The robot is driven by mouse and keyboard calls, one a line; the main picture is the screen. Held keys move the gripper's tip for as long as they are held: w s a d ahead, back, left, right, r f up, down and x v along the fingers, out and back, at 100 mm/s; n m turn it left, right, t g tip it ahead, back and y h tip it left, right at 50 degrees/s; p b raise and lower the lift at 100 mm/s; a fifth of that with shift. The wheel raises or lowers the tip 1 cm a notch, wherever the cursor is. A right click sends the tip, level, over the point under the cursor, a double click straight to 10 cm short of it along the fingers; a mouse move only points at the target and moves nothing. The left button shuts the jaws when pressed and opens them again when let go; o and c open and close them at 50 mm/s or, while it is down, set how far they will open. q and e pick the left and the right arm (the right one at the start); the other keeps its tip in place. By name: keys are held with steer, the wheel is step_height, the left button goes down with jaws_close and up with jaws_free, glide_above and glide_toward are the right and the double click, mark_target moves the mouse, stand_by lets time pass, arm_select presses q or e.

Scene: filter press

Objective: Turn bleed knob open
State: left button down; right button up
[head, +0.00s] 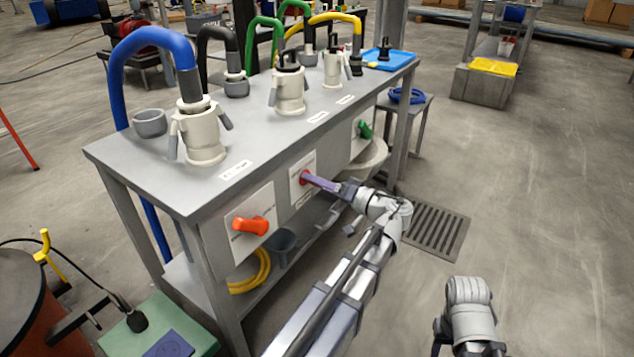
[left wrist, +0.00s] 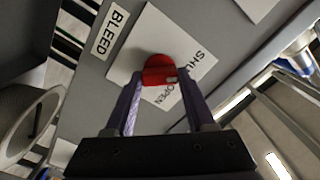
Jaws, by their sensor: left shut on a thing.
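The bleed knob (left wrist: 157,69) is red and sits on a white plate (left wrist: 150,32) marked SHUT and OPEN, beside a BLEED label (left wrist: 110,29) in the left wrist view. In the head view the red knob (head: 303,177) is on the bench's front panel, partly hidden by my fingers. My left gripper (head: 312,180) reaches it from the right. In the left wrist view the purple fingers of my left gripper (left wrist: 160,80) are shut on the knob, one each side. Part of my right arm shows at bottom right; its gripper fingers are not visible.
An orange handle (head: 250,225) is left of the knob on the same panel, and a green handle (head: 364,129) is to its right. Hoses and grey fittings stand on the bench top (head: 245,150). A pale bowl (head: 371,158) sits under the panel. The floor at right is open.

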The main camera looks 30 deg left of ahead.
arm_select(q)
steer(key=shift+f+m, duration=0.15)
steer(key=shift+m, duration=8.65)
steer(key=shift+c, duration=1.2)
jaws_free()
steer(key=d, duration=0.7)
steer(key=shift+s+d, duration=0.3)
steer(key=shift+d, duration=0.1)
